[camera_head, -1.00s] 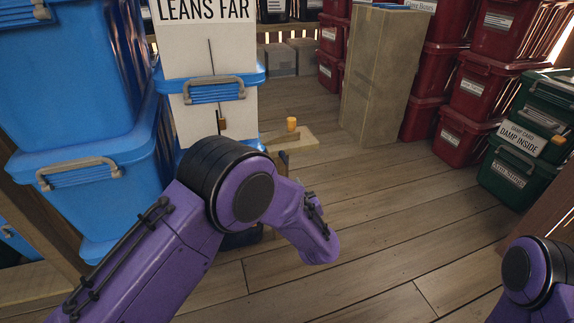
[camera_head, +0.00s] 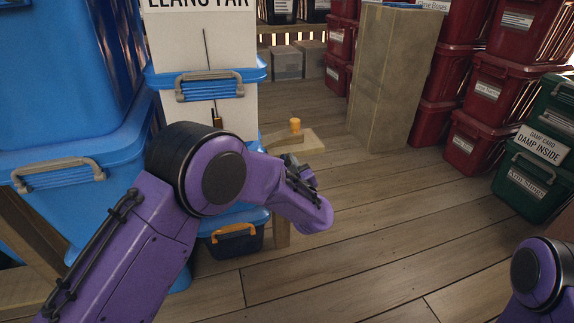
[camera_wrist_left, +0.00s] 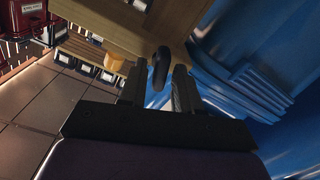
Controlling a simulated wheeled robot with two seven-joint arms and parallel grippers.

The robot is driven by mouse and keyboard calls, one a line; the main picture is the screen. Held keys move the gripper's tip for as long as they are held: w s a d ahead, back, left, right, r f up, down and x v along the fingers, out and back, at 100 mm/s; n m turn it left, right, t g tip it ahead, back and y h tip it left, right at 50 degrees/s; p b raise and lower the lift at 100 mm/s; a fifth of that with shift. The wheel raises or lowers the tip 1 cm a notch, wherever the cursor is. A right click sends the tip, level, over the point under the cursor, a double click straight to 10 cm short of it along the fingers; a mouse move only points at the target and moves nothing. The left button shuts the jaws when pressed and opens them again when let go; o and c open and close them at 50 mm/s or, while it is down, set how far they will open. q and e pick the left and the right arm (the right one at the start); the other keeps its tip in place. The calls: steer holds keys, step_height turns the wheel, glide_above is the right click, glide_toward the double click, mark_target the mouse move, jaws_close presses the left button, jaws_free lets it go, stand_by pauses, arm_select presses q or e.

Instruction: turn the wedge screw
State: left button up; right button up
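A dark, rounded screw handle (camera_wrist_left: 160,68) shows in the left wrist view, standing at the edge of a pale wooden piece (camera_wrist_left: 120,28); I take it to be the wedge screw. My left gripper (camera_wrist_left: 158,85) is open, with one dark finger on each side of the handle's lower part. I cannot tell whether either finger touches it. In the head view the left gripper (camera_head: 302,172) is mostly hidden behind my purple wrist, just below the wooden piece (camera_head: 305,142). The screw cannot be made out there. My right gripper is out of view; only part of that arm shows.
An orange cylinder (camera_head: 295,124) stands on the wooden piece. Stacked blue bins (camera_head: 75,150) and a pale panel (camera_head: 180,110) are close on the left. A tall wooden box (camera_head: 385,85), red bins (camera_head: 485,90) and green bins (camera_head: 525,185) stand farther right. The plank floor between is clear.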

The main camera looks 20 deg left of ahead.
arm_select(q)
jaws_close()
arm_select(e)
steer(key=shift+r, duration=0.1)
arm_select(q)
steer(key=n+p, duration=0.2)
steer(key=n, duration=0.1)
steer(key=shift+r, duration=0.15)
steer(key=n+p, duration=0.1)
steer(key=n, duration=0.4)
steer(key=shift+a+n, duration=0.1)
steer(key=shift+n, duration=0.3)
steer(key=shift+f+n+p, duration=0.2)
steer(key=shift+n+p, duration=0.15)
steer(key=shift+n, duration=2.25)
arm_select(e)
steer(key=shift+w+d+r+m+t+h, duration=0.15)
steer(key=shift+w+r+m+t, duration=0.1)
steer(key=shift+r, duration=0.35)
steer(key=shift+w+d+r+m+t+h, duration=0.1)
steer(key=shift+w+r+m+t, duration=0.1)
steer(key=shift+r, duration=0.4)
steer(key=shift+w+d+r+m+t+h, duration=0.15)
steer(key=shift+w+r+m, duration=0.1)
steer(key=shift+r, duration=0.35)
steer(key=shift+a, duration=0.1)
